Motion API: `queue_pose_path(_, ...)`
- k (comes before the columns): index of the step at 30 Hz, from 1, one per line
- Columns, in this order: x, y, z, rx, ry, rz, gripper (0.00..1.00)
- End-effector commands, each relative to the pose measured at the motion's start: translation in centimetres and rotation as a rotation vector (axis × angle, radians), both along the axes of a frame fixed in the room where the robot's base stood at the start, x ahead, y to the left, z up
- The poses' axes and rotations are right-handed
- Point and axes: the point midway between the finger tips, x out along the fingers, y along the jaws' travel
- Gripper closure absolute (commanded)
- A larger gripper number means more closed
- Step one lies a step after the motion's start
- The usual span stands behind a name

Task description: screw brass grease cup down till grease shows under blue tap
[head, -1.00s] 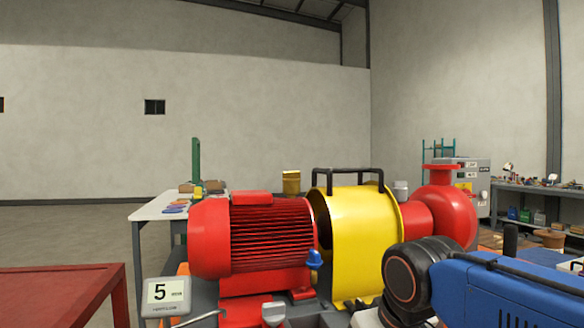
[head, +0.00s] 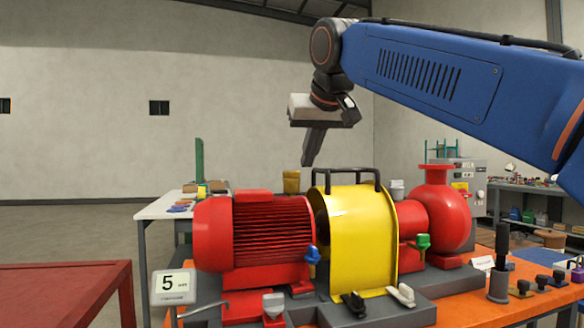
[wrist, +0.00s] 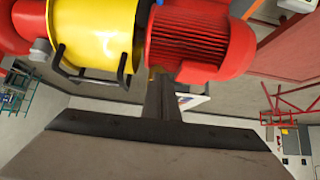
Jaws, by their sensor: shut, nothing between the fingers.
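The blue tap (head: 312,254) sits low between the red motor (head: 255,240) and the yellow guard (head: 362,245). I cannot make out a brass grease cup for certain. A small yellow-brown cylinder (head: 291,181) shows behind the motor and guard. Two grey-topped fittings show, one (head: 273,306) in front of the motor and one (head: 397,189) right of the guard. My gripper (head: 308,163) is shut and empty, pointing down above the gap between motor and guard. In the wrist view its fingers (wrist: 161,90) cover part of the scene beyond. No grease is visible.
A black handle (head: 347,178) tops the guard. A green tap (head: 423,241) is on the red pump (head: 445,215). A "5" display (head: 173,287) stands front left. A red table (head: 65,290) is at left, and a white-topped table (head: 160,208) behind.

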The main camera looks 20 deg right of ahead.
Motion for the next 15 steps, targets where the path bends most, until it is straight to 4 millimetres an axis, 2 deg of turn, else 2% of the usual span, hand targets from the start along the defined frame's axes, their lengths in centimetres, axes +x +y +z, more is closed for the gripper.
queue_pose_path(1,0.6,0.5,1.4,0.004,-0.014,0.001,1.0)
queue_pose_path(3,1.0,0.8,2.6,0.007,-0.026,-0.002,1.0)
queue_pose_path(6,1.3,1.1,3.6,0.012,-0.036,-0.005,1.0)
queue_pose_path(10,1.8,1.1,3.4,0.013,-0.038,-0.006,1.0)
queue_pose_path(15,3.3,1.0,1.9,0.012,-0.036,-0.007,1.0)
